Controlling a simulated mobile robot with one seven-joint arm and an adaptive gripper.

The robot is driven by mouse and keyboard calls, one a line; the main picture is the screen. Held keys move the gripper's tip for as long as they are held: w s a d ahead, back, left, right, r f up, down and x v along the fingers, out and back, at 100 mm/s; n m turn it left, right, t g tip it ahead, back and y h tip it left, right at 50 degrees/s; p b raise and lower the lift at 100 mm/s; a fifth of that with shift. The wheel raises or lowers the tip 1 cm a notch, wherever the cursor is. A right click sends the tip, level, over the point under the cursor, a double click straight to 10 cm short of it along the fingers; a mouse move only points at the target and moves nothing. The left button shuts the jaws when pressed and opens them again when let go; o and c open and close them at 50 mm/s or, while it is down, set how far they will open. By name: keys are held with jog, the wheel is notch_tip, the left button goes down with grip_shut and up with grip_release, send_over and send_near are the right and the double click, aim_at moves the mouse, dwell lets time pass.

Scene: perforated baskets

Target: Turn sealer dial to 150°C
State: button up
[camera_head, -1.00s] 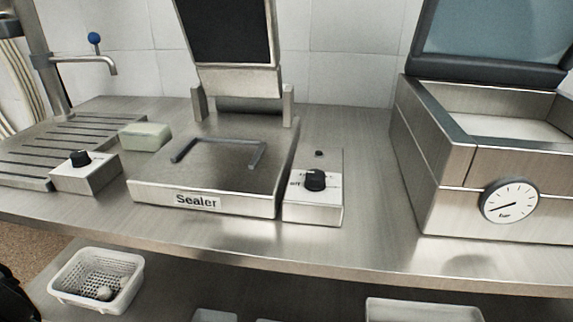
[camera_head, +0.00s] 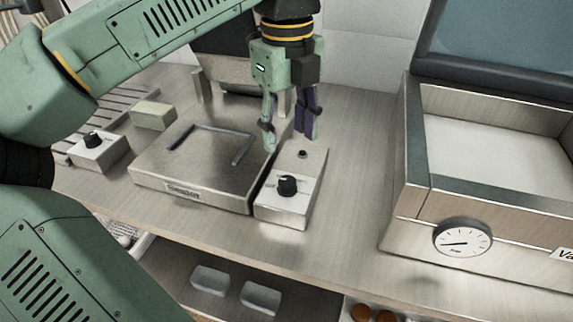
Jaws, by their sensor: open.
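The sealer (camera_head: 183,190) is a flat metal box with a labelled front and a raised lid behind it. Its control box (camera_head: 287,211) adjoins its right side and carries a black dial (camera_head: 287,186). The dial's markings are too small to read. My gripper (camera_head: 288,146) points down above the back of this control box, its fingers apart and empty. The fingers are behind the dial in the picture and do not appear to touch it. My arm reaches in from the left and hides part of the sealer's raised lid.
Another dial box (camera_head: 98,152) stands left of the sealer, near a pale block (camera_head: 153,115). A large open-lidded metal machine (camera_head: 480,205) with a round gauge (camera_head: 462,238) stands at the right. The counter between it and the control box is clear. Small trays (camera_head: 210,279) sit on the shelf below.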

aim_at(287, 180)
notch_tip(287, 180, down, 11)
jog(key=shift+a+r+p, duration=0.1)
jog(key=shift+p, duration=1)
jog(key=shift+c, duration=0.3)
grip_shut()
